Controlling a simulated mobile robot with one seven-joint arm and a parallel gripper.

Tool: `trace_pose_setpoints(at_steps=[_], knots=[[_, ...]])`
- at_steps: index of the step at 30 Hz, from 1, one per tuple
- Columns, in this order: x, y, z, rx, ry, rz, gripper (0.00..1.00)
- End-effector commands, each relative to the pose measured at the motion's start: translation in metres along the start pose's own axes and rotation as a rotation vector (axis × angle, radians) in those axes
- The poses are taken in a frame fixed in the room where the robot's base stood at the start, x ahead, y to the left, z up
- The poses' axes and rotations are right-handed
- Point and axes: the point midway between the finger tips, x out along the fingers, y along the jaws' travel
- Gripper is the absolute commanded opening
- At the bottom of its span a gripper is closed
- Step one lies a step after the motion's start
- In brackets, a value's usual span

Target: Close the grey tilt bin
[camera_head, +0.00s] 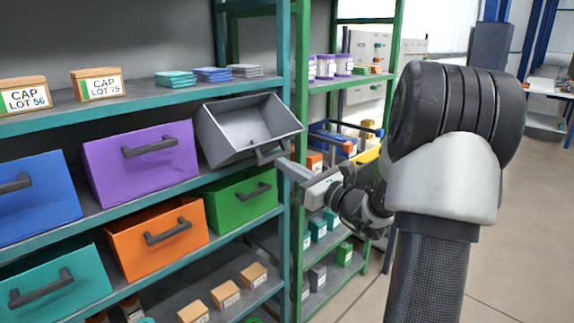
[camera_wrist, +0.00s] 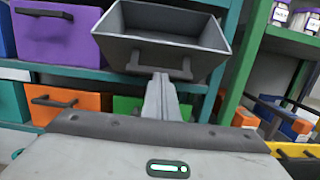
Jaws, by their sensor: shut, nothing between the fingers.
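The grey tilt bin (camera_head: 234,141) is on the shelf at the right end of the bin row, tipped forward so its open top and empty inside show. It also shows at the top of the wrist view (camera_wrist: 165,52), with its dark handle (camera_wrist: 160,67) on the front face. My gripper (camera_head: 283,164) is shut and empty. Its fingertips (camera_wrist: 162,77) are right at the handle, just below or in front of its middle. I cannot tell whether they touch it.
A purple bin (camera_head: 141,163) is to the left of the grey one, a green bin (camera_head: 240,200) below it and an orange bin (camera_head: 157,240) lower left. A teal shelf post (camera_head: 284,80) stands just right of the grey bin. A green rack (camera_head: 320,84) is beyond it.

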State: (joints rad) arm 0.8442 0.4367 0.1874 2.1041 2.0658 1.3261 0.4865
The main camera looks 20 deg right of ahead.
Motion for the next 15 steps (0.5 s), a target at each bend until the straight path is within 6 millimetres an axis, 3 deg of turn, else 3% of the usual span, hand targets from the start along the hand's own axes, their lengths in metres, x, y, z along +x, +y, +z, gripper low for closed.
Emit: trace_pose_setpoints(at_steps=[15], knots=[[0.008,0.0,0.026,-0.002,0.11,0.001,0.0]])
